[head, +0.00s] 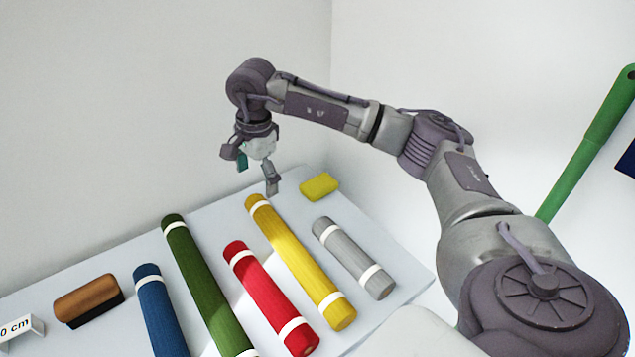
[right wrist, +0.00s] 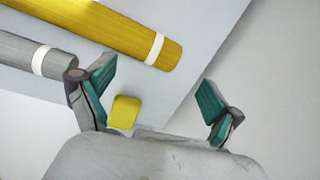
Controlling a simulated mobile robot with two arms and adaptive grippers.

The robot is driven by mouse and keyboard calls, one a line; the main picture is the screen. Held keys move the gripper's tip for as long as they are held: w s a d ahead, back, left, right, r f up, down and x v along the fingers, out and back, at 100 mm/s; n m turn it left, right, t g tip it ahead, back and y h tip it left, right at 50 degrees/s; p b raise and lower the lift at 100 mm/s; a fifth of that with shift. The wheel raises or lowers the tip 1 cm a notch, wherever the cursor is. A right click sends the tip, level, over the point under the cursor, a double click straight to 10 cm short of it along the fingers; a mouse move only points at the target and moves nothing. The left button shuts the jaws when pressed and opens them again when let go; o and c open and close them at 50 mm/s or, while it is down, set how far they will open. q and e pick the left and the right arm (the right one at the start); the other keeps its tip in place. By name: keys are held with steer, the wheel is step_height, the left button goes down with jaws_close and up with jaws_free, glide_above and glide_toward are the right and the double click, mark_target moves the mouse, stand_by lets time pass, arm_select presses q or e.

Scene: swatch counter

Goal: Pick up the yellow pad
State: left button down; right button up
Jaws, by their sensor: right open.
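The small yellow pad (head: 319,187) lies on the white counter near its far right edge. It also shows in the right wrist view (right wrist: 124,113), between my fingers and close to the left one in the picture. My right gripper (head: 257,176) is open and empty, hanging fingers down over the far end of the counter. In the head view it is to the left of the pad and apart from it. My left gripper is not in view.
Banded rolls in yellow (head: 300,262), grey (head: 353,257), red (head: 268,297), green (head: 207,283) and blue (head: 157,308) lie on the counter (head: 110,255). A brown block brush (head: 87,299) lies at the left. Walls stand behind.

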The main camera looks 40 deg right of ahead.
steer(key=s+d+r+m+g+h, duration=0.1)
steer(key=d+r+h, duration=0.3)
steer(key=d, duration=0.7)
steer(key=b, duration=0.1)
glide_above(318, 183)
steer(key=a, duration=0.2)
steer(key=f, duration=0.7)
steer(key=shift+w+d+f, duration=0.15)
steer(key=shift+d+f, duration=0.05)
steer(key=shift+d, duration=0.05)
steer(key=x, duration=0.5)
steer(key=shift+f+p, duration=0.2)
steer(key=shift+p, duration=0.2)
steer(key=shift+f, duration=0.2)
steer(key=shift+f, duration=0.25)
steer(key=shift+c, duration=0.2)
steer(key=c, duration=1)
